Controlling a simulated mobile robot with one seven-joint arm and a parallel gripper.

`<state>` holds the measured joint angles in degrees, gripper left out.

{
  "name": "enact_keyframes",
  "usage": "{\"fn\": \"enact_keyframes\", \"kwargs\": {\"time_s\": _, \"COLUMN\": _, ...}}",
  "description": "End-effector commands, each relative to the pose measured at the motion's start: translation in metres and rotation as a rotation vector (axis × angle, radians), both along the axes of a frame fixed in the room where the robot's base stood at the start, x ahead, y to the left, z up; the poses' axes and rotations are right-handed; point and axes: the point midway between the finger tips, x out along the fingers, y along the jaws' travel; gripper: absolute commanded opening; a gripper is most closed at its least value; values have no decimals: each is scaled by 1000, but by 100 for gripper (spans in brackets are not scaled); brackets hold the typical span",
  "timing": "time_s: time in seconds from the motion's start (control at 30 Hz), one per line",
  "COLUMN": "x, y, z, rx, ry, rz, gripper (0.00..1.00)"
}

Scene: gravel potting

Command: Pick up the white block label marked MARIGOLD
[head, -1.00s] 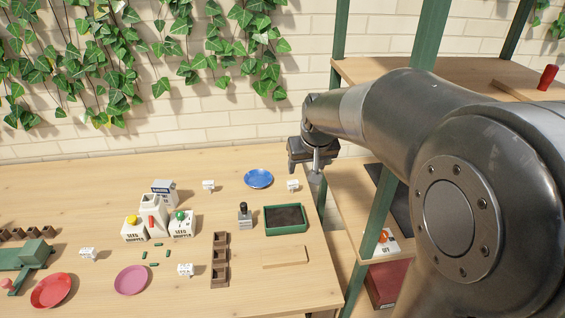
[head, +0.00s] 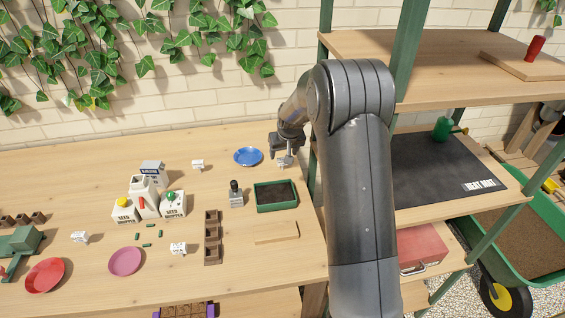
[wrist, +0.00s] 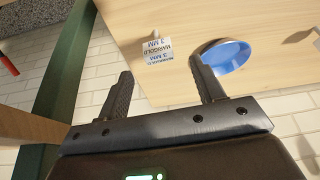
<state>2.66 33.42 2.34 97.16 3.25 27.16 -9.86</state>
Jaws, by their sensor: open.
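The white block label marked MARIGOLD (wrist: 155,48) shows in the wrist view, its print upside down. It lies on the wooden table just beyond and between my fingertips. In the head view the white block (head: 284,163) is partly hidden under my gripper (head: 286,148), at the table's right end beside the blue saucer. In the wrist view my gripper (wrist: 161,68) is open, with nothing between its fingers.
The blue saucer (head: 248,157) is close on the left of the block. A green tray of soil (head: 275,207) stands in front. Other white block labels (head: 198,165) stand farther left. A green shelf post (head: 325,80) rises close on the right.

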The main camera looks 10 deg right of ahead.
Motion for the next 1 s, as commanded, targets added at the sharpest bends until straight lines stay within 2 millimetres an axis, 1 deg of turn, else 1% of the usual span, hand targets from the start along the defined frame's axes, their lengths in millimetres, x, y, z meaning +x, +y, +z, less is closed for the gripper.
{"fn": "enact_keyframes", "kwargs": {"time_s": 0.03, "x": 3, "y": 0, "z": -9, "rx": 0, "ry": 2, "rz": 0, "gripper": 62}}
{"fn": "enact_keyframes", "kwargs": {"time_s": 0.1, "x": 6, "y": 1, "z": -16, "rx": 0, "ry": 1, "rz": 0, "gripper": 62}}
{"fn": "enact_keyframes", "kwargs": {"time_s": 0.37, "x": 13, "y": 1, "z": -32, "rx": 0, "ry": 0, "rz": 0, "gripper": 62}}
{"fn": "enact_keyframes", "kwargs": {"time_s": 0.5, "x": 21, "y": 0, "z": -52, "rx": 0, "ry": 3, "rz": -1, "gripper": 62}}
{"fn": "enact_keyframes", "kwargs": {"time_s": 0.63, "x": 27, "y": 1, "z": -66, "rx": 0, "ry": 1, "rz": -1, "gripper": 62}}
{"fn": "enact_keyframes", "kwargs": {"time_s": 0.8, "x": 30, "y": 1, "z": -72, "rx": 0, "ry": -1, "rz": 0, "gripper": 62}}
{"fn": "enact_keyframes", "kwargs": {"time_s": 0.97, "x": 30, "y": 1, "z": -72, "rx": 0, "ry": -1, "rz": 0, "gripper": 62}}
{"fn": "enact_keyframes", "kwargs": {"time_s": 1.0, "x": 30, "y": 1, "z": -72, "rx": 0, "ry": -1, "rz": 0, "gripper": 60}}
